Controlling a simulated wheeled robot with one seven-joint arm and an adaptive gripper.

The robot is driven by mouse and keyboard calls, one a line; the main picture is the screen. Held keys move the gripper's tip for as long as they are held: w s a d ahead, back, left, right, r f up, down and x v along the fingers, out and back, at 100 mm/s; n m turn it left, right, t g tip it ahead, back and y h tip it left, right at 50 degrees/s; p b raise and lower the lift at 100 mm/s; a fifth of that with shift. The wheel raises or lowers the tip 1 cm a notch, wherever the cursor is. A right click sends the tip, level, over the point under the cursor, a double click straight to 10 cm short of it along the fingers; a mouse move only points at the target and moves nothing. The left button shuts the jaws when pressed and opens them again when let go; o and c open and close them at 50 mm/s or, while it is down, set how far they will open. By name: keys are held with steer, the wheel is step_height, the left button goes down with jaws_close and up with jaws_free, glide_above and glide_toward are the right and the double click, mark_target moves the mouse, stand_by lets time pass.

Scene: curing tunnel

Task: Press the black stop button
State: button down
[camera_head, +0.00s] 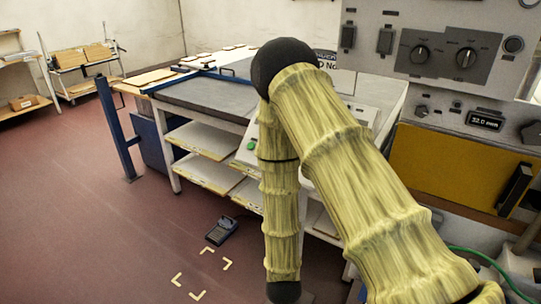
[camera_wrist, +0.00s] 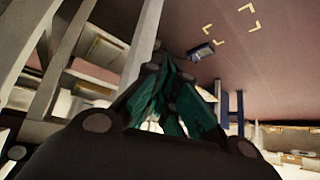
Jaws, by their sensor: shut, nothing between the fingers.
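No black stop button can be made out for certain. A pale sloped control box (camera_head: 244,158) with a green button (camera_head: 251,146) shows beside my arm at the front of the workbench. My arm covers part of this box, so a black button there may be hidden. My gripper is out of sight in the head view, where my covered arm hangs down in front of the bench. In the wrist view my gripper (camera_wrist: 168,76) shows teal fingers drawn together, with nothing between them. No button is seen at the fingertips.
A workbench (camera_head: 205,97) with lower shelves stands behind my arm. A foot pedal (camera_head: 221,231) lies on the floor, near yellow corner marks (camera_head: 190,284). A blue post (camera_head: 117,130) stands left. A grey knob panel (camera_head: 445,55) and yellow panel (camera_head: 448,166) are at right. The left floor is clear.

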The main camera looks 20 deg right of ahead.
steer(key=w+r+m+t+h, duration=0.2)
steer(key=w+r+m+t, duration=0.1)
steer(key=w+r, duration=0.7)
steer(key=w+r+m+h+b, duration=0.1)
steer(key=w+r+m+h, duration=0.1)
steer(key=r, duration=0.8)
steer(key=w+a+r+m+t+h, duration=0.1)
steer(key=w+r+m+h, duration=0.2)
steer(key=r, duration=0.7)
steer(key=w+a+r+m+t+h+b, duration=0.1)
steer(key=w+r+m+h, duration=0.2)
steer(key=r, duration=0.7)
steer(key=shift+a+m+h+b, duration=0.15)
steer(key=shift+m+h+b, duration=0.15)
steer(key=shift+m, duration=0.7)
steer(key=shift+w+d+f+b, duration=0.65)
steer(key=shift+d+f, duration=0.15)
steer(key=shift+f, duration=0.2)
steer(key=shift+w+d+f+b, duration=0.65)
steer(key=shift+d+f, duration=0.2)
steer(key=shift+f, duration=0.2)
steer(key=shift+w+d+f+b, duration=0.55)
steer(key=shift+d+f+b, duration=0.2)
steer(key=shift+f, duration=0.25)
steer(key=shift+d+f, duration=0.15)
steer(key=shift+w+d+f, duration=0.15)
steer(key=shift+w, duration=0.05)
